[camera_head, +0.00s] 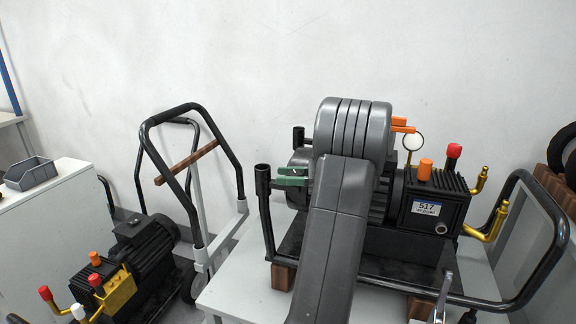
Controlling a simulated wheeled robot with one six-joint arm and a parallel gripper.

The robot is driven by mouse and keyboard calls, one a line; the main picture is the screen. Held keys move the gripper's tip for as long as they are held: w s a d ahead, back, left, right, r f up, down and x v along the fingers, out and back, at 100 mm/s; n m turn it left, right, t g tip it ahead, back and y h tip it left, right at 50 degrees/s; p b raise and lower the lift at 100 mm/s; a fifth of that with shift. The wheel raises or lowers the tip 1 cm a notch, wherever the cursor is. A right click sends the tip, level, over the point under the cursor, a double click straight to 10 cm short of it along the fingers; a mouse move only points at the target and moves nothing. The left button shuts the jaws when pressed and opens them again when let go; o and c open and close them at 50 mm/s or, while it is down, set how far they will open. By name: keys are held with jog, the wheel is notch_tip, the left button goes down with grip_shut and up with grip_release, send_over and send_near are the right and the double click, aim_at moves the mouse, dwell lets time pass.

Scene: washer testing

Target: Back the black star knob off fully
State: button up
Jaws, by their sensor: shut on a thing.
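My grey arm rises from the bottom edge and bends in front of the pump unit (437,211) on the right trolley. My gripper cannot be made out; the arm hides what lies behind it. I cannot pick out the black star knob. A green part (292,178) shows left of the arm, close to a black upright post (263,190). I cannot tell what the green and orange parts belong to.
The pump has an orange cap (425,170), a red cap (454,150) and brass pipes (485,232). A black tube rail (548,265) rings its right side. At left stand a second pump (145,250), a hand truck (195,175) and a grey bin (30,174) on a white cabinet.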

jog(key=shift+f+g, duration=0.1)
jog(key=shift+g, duration=0.2)
jog(key=o, duration=1)
notch_tip(320, 180, up, 10)
jog(key=p, duration=0.2)
jog(key=shift+p, duration=0.4)
